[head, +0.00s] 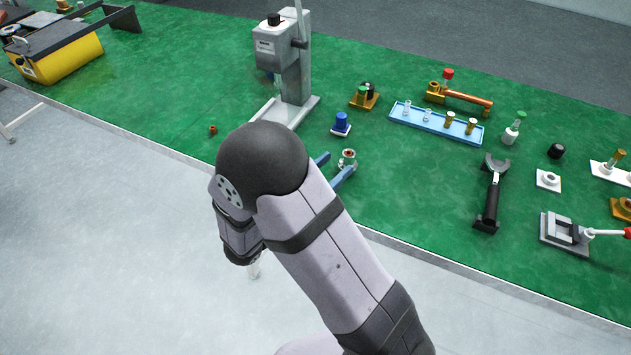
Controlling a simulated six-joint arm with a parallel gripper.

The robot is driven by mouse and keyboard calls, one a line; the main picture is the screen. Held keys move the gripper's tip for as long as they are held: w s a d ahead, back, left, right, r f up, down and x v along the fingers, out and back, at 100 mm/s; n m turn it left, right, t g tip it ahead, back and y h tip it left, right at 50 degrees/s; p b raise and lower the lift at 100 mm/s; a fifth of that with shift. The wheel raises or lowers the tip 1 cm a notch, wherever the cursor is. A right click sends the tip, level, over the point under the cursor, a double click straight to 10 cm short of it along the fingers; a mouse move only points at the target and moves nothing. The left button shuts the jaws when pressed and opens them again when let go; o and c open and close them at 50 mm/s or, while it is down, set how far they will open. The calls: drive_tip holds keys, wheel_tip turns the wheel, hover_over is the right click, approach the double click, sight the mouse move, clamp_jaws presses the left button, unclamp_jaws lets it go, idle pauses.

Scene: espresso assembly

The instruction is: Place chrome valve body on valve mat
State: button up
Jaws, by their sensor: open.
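A small chrome piece with a reddish-brown centre, which looks like the chrome valve body (348,156), stands on the green bench top just right of the arm. My gripper (340,162) shows as two blue fingers reaching out from behind my arm. The fingers are apart, and the chrome piece is at their tips; I cannot tell whether they touch it. The rest of the gripper is hidden behind the arm. I cannot tell for sure which thing is the valve mat; a white square pad (548,182) with a pale ring part on it lies at the right.
A blue-capped part (340,124) stands close behind the chrome piece. A grey press stand (292,75) is behind left. A blue tray (418,126) holds several small parts. A black-handled tool (490,195) lies to the right. Green surface is clear left of the press.

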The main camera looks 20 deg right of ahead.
drive_tip(key=shift+v, duration=2.7)
